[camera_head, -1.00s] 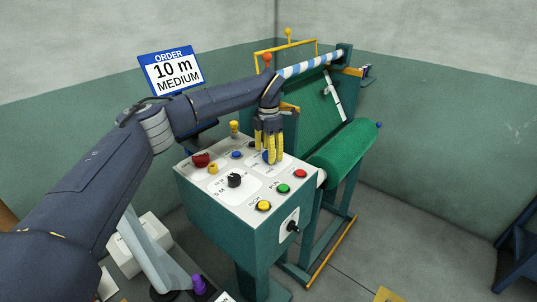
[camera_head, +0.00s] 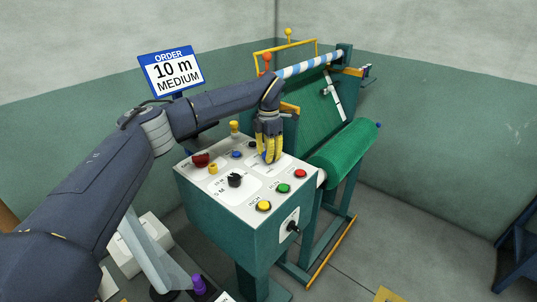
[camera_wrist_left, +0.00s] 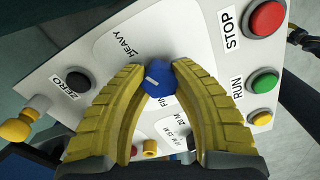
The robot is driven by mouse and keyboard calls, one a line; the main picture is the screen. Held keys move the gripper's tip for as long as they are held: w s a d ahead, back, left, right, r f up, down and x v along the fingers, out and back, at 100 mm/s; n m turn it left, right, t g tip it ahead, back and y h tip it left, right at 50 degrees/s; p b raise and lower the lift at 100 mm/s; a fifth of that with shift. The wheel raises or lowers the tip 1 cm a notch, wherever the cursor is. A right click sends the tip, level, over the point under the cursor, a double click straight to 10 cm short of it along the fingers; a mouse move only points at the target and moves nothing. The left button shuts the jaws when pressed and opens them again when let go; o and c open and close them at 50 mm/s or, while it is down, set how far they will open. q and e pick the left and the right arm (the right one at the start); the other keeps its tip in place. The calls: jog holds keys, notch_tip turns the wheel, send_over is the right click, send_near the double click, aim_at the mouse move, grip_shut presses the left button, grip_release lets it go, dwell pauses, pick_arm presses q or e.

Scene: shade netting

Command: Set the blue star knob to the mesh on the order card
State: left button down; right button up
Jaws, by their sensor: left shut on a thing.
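The order card (camera_head: 172,71) reads "10 m MEDIUM" and stands behind the control box. The blue star knob (camera_wrist_left: 160,80) is on the white panel top, with a white mark on its face toward the left in the wrist view. My left gripper (camera_head: 268,159) has come down over it, and its yellow fingers (camera_wrist_left: 160,72) are shut on the knob from both sides. "HEAVY" is printed up and left of the knob; part of a label starting "FI" shows below it. A medium label is not legible. My right gripper is out of view.
Close to the knob are the red STOP button (camera_wrist_left: 265,18), the green RUN button (camera_wrist_left: 263,84) and the black ZERO button (camera_wrist_left: 78,80). A black dial (camera_head: 234,180) and a yellow button (camera_head: 263,205) sit nearer the front. A green net roll (camera_head: 345,152) is at the right.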

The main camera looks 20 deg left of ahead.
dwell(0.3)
pick_arm(q)
jog(key=n, duration=1.2)
jog(key=shift+n, duration=0.5)
dwell(0.3)
jog(key=c, duration=0.9)
grip_release()
jog(key=shift+c, duration=0.2)
notch_tip(320, 180, up, 12)
jog(key=shift+d, duration=0.1)
